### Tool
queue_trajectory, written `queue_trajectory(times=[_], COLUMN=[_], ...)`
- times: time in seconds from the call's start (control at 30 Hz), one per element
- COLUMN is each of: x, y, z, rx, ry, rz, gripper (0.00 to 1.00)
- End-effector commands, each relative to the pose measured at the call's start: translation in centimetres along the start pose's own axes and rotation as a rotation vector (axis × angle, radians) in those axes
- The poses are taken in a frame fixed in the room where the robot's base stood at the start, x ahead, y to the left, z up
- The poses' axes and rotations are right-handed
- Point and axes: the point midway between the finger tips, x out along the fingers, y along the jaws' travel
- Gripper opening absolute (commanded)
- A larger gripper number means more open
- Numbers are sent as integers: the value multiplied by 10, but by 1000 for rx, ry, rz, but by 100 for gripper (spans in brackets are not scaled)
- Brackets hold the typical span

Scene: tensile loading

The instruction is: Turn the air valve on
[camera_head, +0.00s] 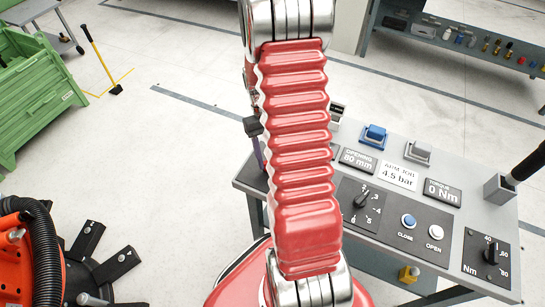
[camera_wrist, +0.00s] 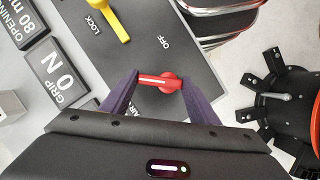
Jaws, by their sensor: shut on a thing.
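The air valve (camera_wrist: 160,80) has a red handle with a white stripe, on a dark panel marked "OFF" and "AIR", in the wrist view. Its handle lies roughly left to right in that picture. My gripper (camera_wrist: 160,83) has its two dark purple fingers on either side of the handle, shut on its ends. The "ON" mark is not visible. In the head view my red arm hides the valve and most of the gripper.
A yellow lock lever (camera_wrist: 113,18) is close by on the same panel. The control bench (camera_head: 420,165) carries a knob (camera_head: 362,197), CLOSE and OPEN buttons and displays. A green crate (camera_head: 40,95) stands at left. A black-armed orange machine (camera_head: 25,250) is at lower left.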

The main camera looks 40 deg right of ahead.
Motion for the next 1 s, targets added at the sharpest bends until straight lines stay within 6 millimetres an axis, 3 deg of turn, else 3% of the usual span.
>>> queue_trajectory(times=[0.6, 1.0], x=[-3, -4], y=[-6, -9], z=[-7, -8], rx=[-517, -668], ry=[1, 3], rz=[217, 279], gripper=[32, 32])
